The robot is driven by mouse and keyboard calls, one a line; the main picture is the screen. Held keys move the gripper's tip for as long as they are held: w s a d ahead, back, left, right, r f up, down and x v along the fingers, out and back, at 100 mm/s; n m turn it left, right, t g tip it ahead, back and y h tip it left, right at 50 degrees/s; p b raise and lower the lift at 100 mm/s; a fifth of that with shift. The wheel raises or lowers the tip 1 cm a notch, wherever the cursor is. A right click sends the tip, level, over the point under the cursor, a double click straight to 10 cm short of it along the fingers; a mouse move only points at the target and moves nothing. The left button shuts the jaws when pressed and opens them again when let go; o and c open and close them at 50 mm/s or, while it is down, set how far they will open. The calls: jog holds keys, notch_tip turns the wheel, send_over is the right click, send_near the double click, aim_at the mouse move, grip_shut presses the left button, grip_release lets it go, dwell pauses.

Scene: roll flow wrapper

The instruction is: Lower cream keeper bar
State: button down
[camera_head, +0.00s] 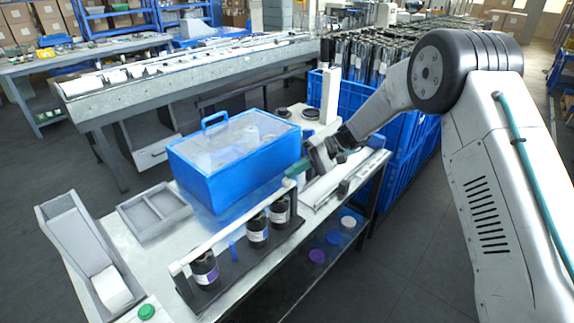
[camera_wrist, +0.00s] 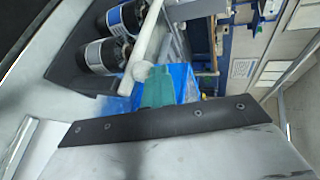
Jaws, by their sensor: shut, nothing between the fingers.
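The cream keeper bar (camera_head: 230,228) runs lengthwise over several dark rolls (camera_head: 257,231) with white labels, in a black holder on the bench. My gripper (camera_head: 308,168) is shut and empty, close beside the tab end of the bar. I cannot tell whether it touches the tab.
A blue lidded box (camera_head: 230,180) stands right behind the bar. A grey divided tray (camera_head: 153,213) and a grey chute (camera_head: 80,250) are at left, with a green button (camera_head: 147,312) in front. Blue crates (camera_head: 405,150) stand beyond the bench's right end.

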jog(key=shift+s+d+f, duration=0.1)
jog(key=shift+f, duration=0.45)
jog(key=w+d+r, duration=0.5)
jog(key=d+r, duration=0.3)
jog(key=r, duration=0.1)
jog(key=s+d+f+m+h, duration=0.2)
jog(key=s+f+m, duration=0.1)
jog(key=s+f, duration=0.15)
jog(key=s+d+r+t+h, duration=0.2)
jog(key=s+d+r, duration=0.3)
jog(key=s, duration=0.8)
jog(key=s+d+r+m+t+h, duration=0.1)
jog(key=s+d+r+t+h, duration=0.2)
jog(key=s+d, duration=0.5)
jog(key=s+d+r+m+t+h, duration=0.1)
jog(key=s+d+r+h, duration=0.3)
jog(key=s, duration=1.4)
jog(key=shift+s+d+r+t+h, duration=0.4)
jog(key=shift+d+r+t, duration=0.3)
jog(key=shift+d+r, duration=0.75)
